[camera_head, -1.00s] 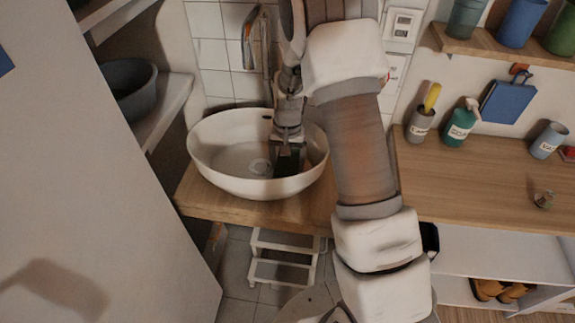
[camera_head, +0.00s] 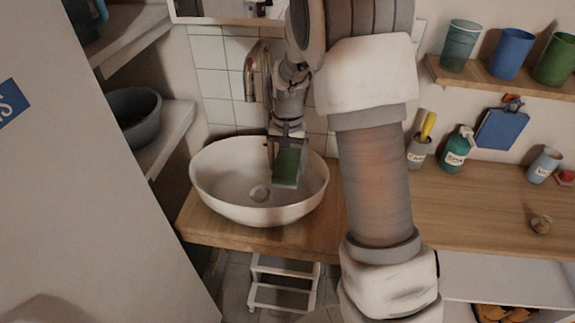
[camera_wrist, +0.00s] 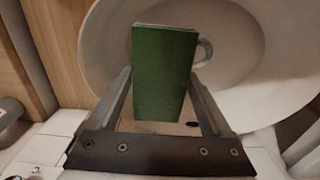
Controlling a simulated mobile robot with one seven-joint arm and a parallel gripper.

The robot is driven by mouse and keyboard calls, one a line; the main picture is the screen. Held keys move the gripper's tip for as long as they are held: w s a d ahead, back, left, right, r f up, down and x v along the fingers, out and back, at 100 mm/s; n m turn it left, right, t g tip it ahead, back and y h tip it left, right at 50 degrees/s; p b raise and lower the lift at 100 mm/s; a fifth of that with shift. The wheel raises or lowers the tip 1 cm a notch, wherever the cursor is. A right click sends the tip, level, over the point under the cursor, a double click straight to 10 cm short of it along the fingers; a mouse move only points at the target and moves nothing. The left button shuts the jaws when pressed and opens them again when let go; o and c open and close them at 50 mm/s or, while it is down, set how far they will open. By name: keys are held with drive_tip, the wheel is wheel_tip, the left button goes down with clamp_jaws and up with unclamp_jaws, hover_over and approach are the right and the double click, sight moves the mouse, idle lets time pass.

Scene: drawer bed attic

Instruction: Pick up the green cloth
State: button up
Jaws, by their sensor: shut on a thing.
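The green cloth (camera_head: 287,162) is a flat, stiff-looking dark green rectangle. My gripper (camera_head: 285,160) is shut on it and holds it over the white basin (camera_head: 215,186). In the wrist view the cloth (camera_wrist: 163,75) stands between the two fingers of my gripper (camera_wrist: 164,95), with its top edge toward the basin drain. The basin (camera_wrist: 240,70) fills much of the wrist view behind the cloth. How far the cloth is above the basin floor I cannot tell exactly.
A faucet (camera_head: 250,78) rises behind the basin. The wooden counter (camera_head: 465,215) carries a cup (camera_head: 418,153), a green bottle (camera_head: 456,150) and a small brass-coloured item (camera_head: 540,224). A shelf with a grey bowl (camera_head: 135,115) is at left; a white step stool (camera_head: 285,283) stands below.

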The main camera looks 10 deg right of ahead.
sight(287, 162)
drive_tip(key=shift+r+p, duration=2.45)
drive_tip(key=shift+r, duration=0.25)
